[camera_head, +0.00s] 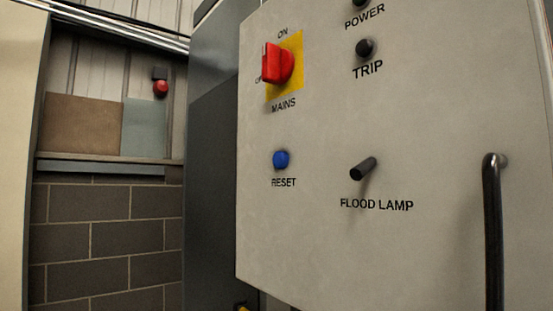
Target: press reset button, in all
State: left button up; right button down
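The blue reset button (281,159) sits on the light grey control panel (320,250), above the printed word RESET. It is round and stands out from the panel face. Nothing covers or touches it. Neither of my grippers can be made out in the head view. A small yellow and black piece (242,307) shows at the bottom edge below the panel, but I cannot tell what it is.
A red MAINS switch (278,64) on a yellow plate is above the button. A dark TRIP lamp (365,47) and a black FLOOD LAMP lever (363,169) are to the right. A dark handle (493,230) projects at the far right. A brick wall (90,220) stands left.

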aim_at(281, 158)
jog(key=i+j+z, duration=0.1)
jog(key=j+z, duration=0.3)
jog(key=j, duration=1.15)
jog(key=k+j+z, duration=0.1)
jog(key=j+z, duration=0.25)
jog(key=j, duration=1.15)
